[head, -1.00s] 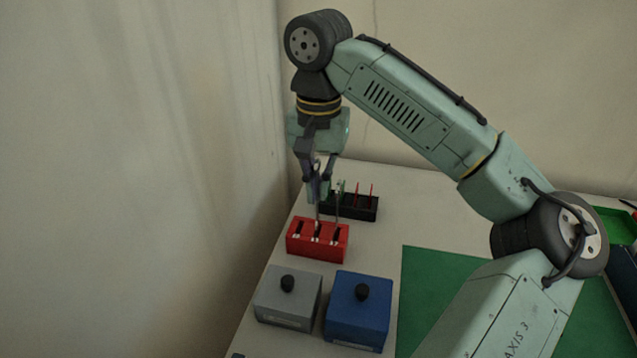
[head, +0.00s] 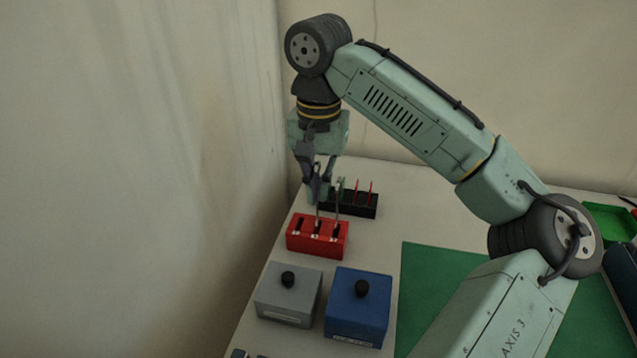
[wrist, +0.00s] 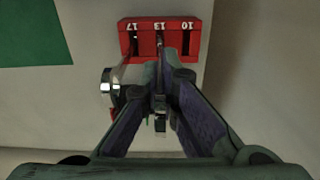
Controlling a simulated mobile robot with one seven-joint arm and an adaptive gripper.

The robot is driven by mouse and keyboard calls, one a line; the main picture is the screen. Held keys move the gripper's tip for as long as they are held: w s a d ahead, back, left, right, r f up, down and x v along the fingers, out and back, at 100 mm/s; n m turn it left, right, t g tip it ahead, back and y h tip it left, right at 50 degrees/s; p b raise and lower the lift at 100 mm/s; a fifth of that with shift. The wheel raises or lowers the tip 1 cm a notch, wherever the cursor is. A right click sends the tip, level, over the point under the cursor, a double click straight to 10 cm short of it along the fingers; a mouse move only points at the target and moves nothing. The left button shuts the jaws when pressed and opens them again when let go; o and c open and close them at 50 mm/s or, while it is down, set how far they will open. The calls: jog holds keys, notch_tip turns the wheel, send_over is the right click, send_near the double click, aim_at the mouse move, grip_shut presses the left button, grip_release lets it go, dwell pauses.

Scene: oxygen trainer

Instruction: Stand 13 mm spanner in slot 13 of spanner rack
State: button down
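The red spanner rack (head: 304,247) stands near the table's left edge. In the wrist view its slots are marked 17, 13 and 10 on the rack top (wrist: 145,24). The 13 mm spanner (head: 318,196) stands upright in the middle slot, marked 13. It also shows nearly edge-on in the wrist view (wrist: 160,101). Another spanner (head: 337,205) stands in slot 17; its shiny head shows in the wrist view (wrist: 107,88). Slot 10 looks empty. My gripper (head: 319,190) points down around the upper part of the 13 mm spanner, its fingers slightly apart on either side.
A black holder (head: 361,211) with red-handled tools stands just behind the rack. A grey box (head: 288,300) and a blue box (head: 358,308), both with black knobs, stand in front. A green mat (head: 440,270) lies right. A wall is close on the left.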

aim_at(319, 217)
jog(key=shift+f+b, duration=0.9)
jog(key=shift+f, duration=1.2)
jog(key=c, duration=1.7)
grip_release()
jog(key=shift+r, duration=0.15)
